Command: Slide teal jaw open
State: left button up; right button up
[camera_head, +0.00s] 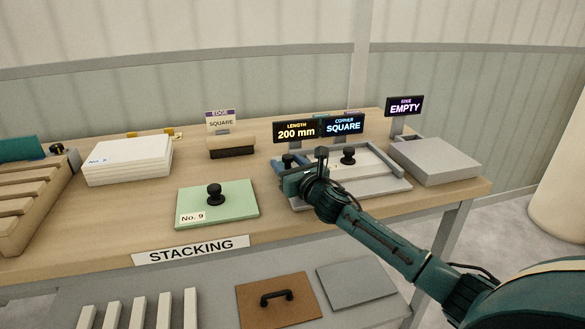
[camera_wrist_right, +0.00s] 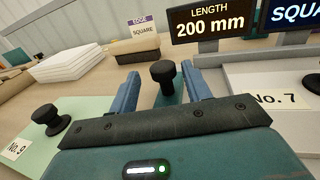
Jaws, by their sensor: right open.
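The teal jaw (camera_wrist_right: 172,100) carries a black knob (camera_wrist_right: 163,72) and sits at the left side of the grey squaring fixture (camera_head: 385,186). My right gripper (camera_head: 285,168) is at this jaw, partly covering it in the head view. In the wrist view the blue fingers of my right gripper (camera_wrist_right: 160,78) are open, one on each side of the knob, with visible gaps. Whether they reach down to the jaw's base is hard to tell. A plate labelled No. 7 (camera_wrist_right: 280,98) lies in the fixture. My left gripper is out of view.
A green plate No. 9 (camera_head: 240,205) with a black knob lies left of the fixture. White sheets (camera_head: 128,163) are stacked farther left. Signs reading 200 mm (camera_head: 296,131) and SQUARE (camera_head: 342,126) stand behind.

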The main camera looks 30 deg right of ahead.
jog(key=s, duration=1.2)
jog(key=shift+s+a, duration=0.1)
jog(key=shift+s, duration=0.45)
